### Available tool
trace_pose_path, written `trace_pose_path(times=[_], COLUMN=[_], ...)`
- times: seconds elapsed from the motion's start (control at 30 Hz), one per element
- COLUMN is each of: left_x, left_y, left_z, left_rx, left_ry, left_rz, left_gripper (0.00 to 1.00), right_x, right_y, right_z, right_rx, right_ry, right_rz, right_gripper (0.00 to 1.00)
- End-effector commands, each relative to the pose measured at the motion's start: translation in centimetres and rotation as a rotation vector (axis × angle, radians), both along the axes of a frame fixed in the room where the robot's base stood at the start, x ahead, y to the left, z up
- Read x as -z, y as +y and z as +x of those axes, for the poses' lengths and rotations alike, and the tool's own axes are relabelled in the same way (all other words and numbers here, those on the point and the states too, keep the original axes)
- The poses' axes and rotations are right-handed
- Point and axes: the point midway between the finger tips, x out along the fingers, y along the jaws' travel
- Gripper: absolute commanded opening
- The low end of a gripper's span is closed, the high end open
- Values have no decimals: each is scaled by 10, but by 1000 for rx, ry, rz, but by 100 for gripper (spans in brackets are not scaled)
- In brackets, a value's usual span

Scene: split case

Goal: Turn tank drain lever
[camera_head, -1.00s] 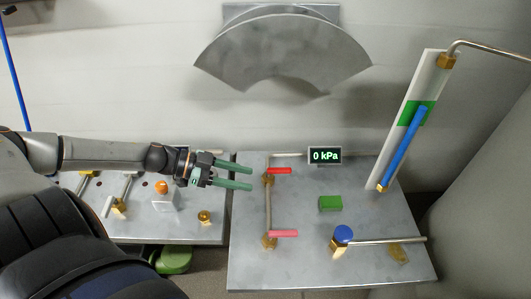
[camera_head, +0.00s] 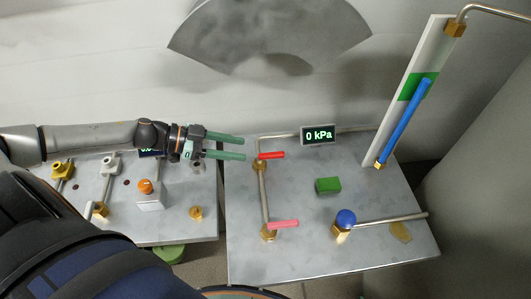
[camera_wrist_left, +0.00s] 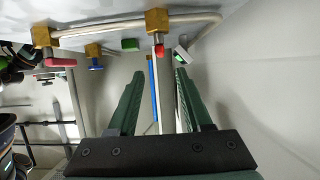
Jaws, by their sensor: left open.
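Two levers stand on brass valves on the right grey panel: a red one (camera_head: 271,155) at the back and a pink one (camera_head: 284,223) nearer the front. I cannot tell which is the tank drain lever. My left gripper (camera_head: 243,148) is open and empty, its green fingers pointing right, just left of the red lever. In the left wrist view, the red lever (camera_wrist_left: 159,50) shows beyond and between the open fingertips (camera_wrist_left: 160,75), with no visible contact. The pink lever (camera_wrist_left: 60,62) is off to the left there. My right gripper is out of view.
A display (camera_head: 319,135) reads 0 kPa. A green block (camera_head: 328,186) and a blue-knobbed valve (camera_head: 346,218) stand on the right panel (camera_head: 300,262). A blue tube gauge (camera_head: 404,122) rises at the back right. The left panel (camera_head: 180,228) carries several fittings.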

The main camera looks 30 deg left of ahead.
Motion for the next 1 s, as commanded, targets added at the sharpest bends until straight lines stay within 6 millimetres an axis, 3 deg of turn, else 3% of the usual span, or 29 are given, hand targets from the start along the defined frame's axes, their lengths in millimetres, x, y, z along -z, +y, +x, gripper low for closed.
trace_pose_path(times=[0.6,1.0], left_x=[29,32], left_y=[-59,-63], left_z=[45,48], left_rx=[-1,-1], left_ry=[-2,0], left_rz=[-1,2], left_gripper=[50,50], right_x=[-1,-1], right_y=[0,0], right_z=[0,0], right_rx=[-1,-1], right_ry=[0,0], right_rz=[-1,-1], right_gripper=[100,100])
